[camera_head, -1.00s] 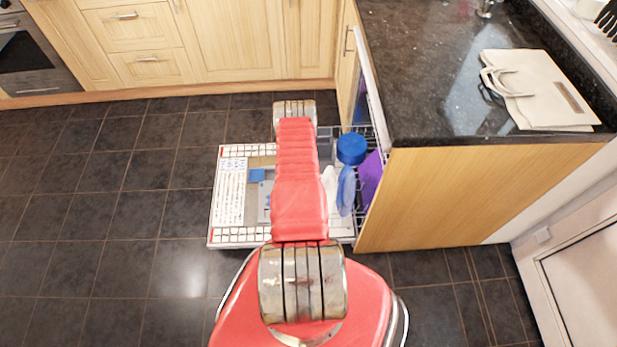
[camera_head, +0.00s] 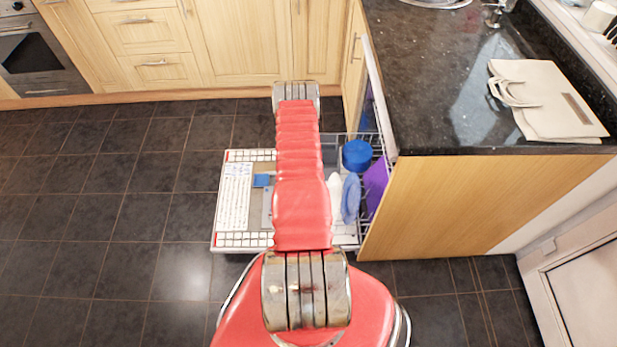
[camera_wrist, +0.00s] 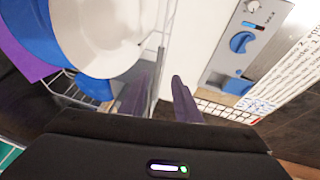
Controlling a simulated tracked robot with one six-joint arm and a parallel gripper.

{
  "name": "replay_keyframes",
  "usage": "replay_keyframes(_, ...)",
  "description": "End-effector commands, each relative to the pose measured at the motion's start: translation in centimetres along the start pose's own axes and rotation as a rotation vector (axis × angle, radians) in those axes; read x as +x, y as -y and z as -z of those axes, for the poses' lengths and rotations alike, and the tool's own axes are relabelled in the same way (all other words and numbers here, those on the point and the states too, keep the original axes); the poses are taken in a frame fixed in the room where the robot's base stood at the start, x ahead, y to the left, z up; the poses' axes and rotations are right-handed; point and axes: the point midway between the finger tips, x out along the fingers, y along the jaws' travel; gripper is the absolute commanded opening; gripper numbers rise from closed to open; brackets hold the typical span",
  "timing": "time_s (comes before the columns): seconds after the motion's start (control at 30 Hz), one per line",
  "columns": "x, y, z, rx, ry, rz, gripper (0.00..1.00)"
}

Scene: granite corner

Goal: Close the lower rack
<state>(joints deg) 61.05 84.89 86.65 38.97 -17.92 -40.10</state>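The lower rack (camera_head: 378,141) is a wire rack pulled out of the dishwasher over its lowered door (camera_head: 234,197). It holds a blue cup or bowl (camera_head: 357,154), a blue plate (camera_head: 351,199) and a purple item (camera_head: 376,183). In the wrist view, rack wires (camera_wrist: 165,28) show beside a white dish (camera_wrist: 105,35). My gripper (camera_wrist: 157,94) is open, its two dark fingers apart, close to the rack's wire edge. I cannot tell whether they touch it. In the head view my red arm hides the gripper and part of the rack and door.
A dark granite counter (camera_head: 430,90) with a cream bag (camera_head: 550,100) stands right of the rack, above a wooden side panel (camera_head: 480,205). Wooden cabinets (camera_head: 235,40) line the back. The tiled floor (camera_head: 120,210) on the left is clear.

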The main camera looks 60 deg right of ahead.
Motion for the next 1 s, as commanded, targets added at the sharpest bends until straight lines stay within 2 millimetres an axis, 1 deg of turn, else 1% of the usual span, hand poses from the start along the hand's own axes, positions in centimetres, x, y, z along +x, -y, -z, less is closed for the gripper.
replay_keyframes(0.03, -0.7, 0.0, 0.0, 0.0, 0.0, 0.0, 0.3)
replay_keyframes(0.3, -4.0, 0.0, 0.1, -0.001, -0.001, 0.0, 0.3)
replay_keyframes(0.5, -5.8, -0.1, 0.0, 0.0, -0.001, 0.0, 0.3)
replay_keyframes(0.63, -6.4, -0.1, -0.1, 0.0, 0.0, 0.0, 0.3)
replay_keyframes(0.9, -6.4, -0.1, -0.1, 0.001, 0.0, 0.0, 0.3)
replay_keyframes(0.93, -6.4, -0.1, -0.1, 0.001, 0.0, 0.0, 0.29)
replay_keyframes(1.0, -6.5, -0.1, 0.0, 0.0, -0.001, 0.001, 0.24)
